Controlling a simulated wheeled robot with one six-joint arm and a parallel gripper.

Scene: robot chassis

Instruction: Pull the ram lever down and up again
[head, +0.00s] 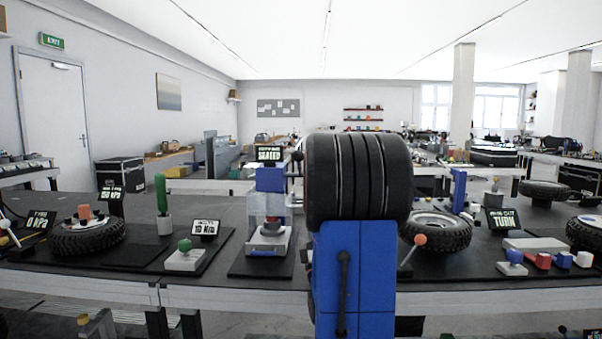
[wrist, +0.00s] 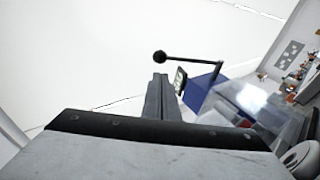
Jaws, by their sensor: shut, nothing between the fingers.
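The ram lever (wrist: 195,60) is a thin dark bar with a round black knob (wrist: 159,57) in the wrist view. My gripper (wrist: 160,80) is shut and empty, its tips just below the knob in that picture. I see no contact, and the depth gap is unclear. I cannot make out the gripper in the head view.
A green knob on a grey block (head: 184,258) and a tyre (head: 88,237) stand left of the press. Another tyre (head: 437,231) with an orange-knobbed lever (head: 419,240) is to the right. My own arm blocks the middle of the head view.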

